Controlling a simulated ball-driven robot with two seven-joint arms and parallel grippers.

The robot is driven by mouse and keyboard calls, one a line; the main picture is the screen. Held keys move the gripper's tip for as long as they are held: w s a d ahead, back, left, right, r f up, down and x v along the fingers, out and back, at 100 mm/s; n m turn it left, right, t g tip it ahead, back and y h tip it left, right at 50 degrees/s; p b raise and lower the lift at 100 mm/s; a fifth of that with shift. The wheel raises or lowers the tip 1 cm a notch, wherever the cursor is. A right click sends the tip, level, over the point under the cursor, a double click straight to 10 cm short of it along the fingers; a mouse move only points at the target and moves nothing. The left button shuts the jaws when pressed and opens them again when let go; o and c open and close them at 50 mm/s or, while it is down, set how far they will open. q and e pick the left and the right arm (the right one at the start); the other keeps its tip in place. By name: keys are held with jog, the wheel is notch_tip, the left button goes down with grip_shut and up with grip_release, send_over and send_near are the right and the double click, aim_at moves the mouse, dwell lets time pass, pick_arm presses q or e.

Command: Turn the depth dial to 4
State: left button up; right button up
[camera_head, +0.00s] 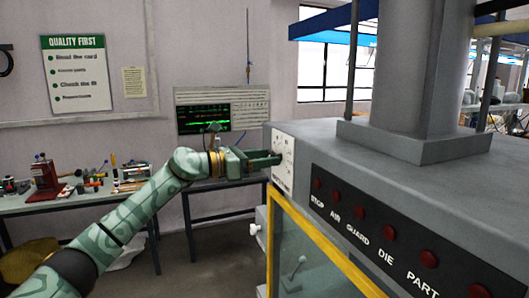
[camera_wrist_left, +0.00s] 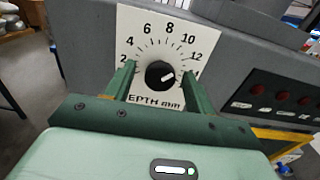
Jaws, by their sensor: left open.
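The depth dial is a black round knob (camera_wrist_left: 160,74) with a white pointer mark, set on a white scale plate (camera_wrist_left: 150,30) lettered in mm. The plate also shows on the machine's left end in the head view (camera_head: 287,144). The 4 is at the plate's upper left. My left gripper (camera_head: 272,160) is open, its fingers on either side of the knob in the left wrist view (camera_wrist_left: 160,72). I cannot tell whether they touch it. My right gripper is not in view.
The grey machine (camera_head: 420,190) fills the right, with a row of red buttons (camera_head: 361,222) on a black panel. A yellow-framed guard (camera_head: 318,246) is below the dial. A workbench with tools (camera_head: 80,205) and a green-trace monitor (camera_head: 204,119) stand behind.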

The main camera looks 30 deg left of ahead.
pick_arm(q)
jog(key=shift+w+d, duration=0.15)
jog(key=c, duration=0.9)
jog(key=shift+c, duration=0.2)
